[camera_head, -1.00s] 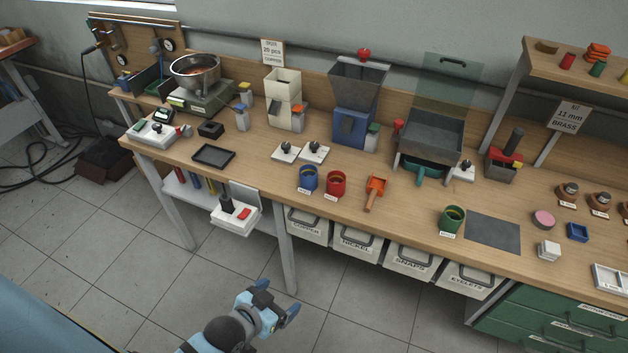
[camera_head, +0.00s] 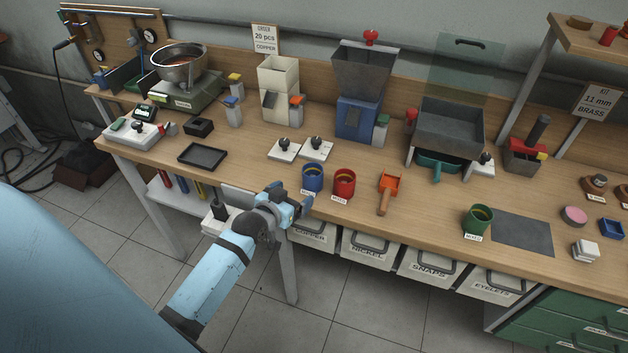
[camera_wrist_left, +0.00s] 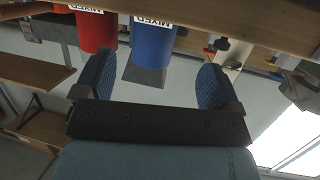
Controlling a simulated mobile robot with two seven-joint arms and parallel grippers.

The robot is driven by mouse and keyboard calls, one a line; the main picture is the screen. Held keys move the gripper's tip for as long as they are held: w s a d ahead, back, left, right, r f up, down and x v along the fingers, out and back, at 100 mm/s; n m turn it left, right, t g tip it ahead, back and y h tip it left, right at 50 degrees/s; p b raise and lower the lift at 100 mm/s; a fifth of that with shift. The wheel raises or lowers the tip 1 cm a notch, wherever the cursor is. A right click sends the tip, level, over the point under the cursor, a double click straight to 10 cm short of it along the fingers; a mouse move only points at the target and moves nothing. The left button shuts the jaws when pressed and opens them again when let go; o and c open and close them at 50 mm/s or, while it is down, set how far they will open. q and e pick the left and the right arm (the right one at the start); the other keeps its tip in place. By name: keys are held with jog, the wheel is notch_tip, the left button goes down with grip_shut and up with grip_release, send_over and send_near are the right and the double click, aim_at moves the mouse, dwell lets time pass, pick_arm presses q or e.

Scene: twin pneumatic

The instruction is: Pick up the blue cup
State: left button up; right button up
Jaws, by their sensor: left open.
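The blue cup (camera_head: 312,178) stands upright near the front edge of the workbench, with a label in front of it. The red cup (camera_head: 344,184) stands just to its right. My left gripper (camera_head: 289,199) is open and empty at the bench's front edge, just in front of and slightly left of the blue cup. In the left wrist view the blue cup (camera_wrist_left: 152,42) appears ahead of the two blue fingertips (camera_wrist_left: 154,80), apart from them, and the red cup (camera_wrist_left: 97,30) is to its left. My right gripper is not in view.
An orange scoop (camera_head: 388,190) lies right of the red cup. A green cup (camera_head: 478,218) stands farther right by a grey mat (camera_head: 522,234). Two white switch plates (camera_head: 300,148) sit behind the cups. A black tray (camera_head: 203,156) lies left. Labelled bins (camera_head: 365,246) hang under the edge.

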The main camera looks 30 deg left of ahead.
aim_at(307, 184)
pick_arm(q)
jog(key=x, duration=0.3)
jog(key=shift+w+f, duration=0.1)
jog(key=shift+w, duration=0.15)
jog(key=x, duration=0.5)
jog(key=shift+w+d+r+p, duration=0.1)
jog(key=shift+d+r+p, duration=0.2)
jog(key=shift+d+r, duration=0.1)
jog(key=shift+w+a+f, duration=0.1)
jog(key=shift+w, duration=0.15)
jog(key=c, duration=1.1)
jog(key=shift+o, duration=0.2)
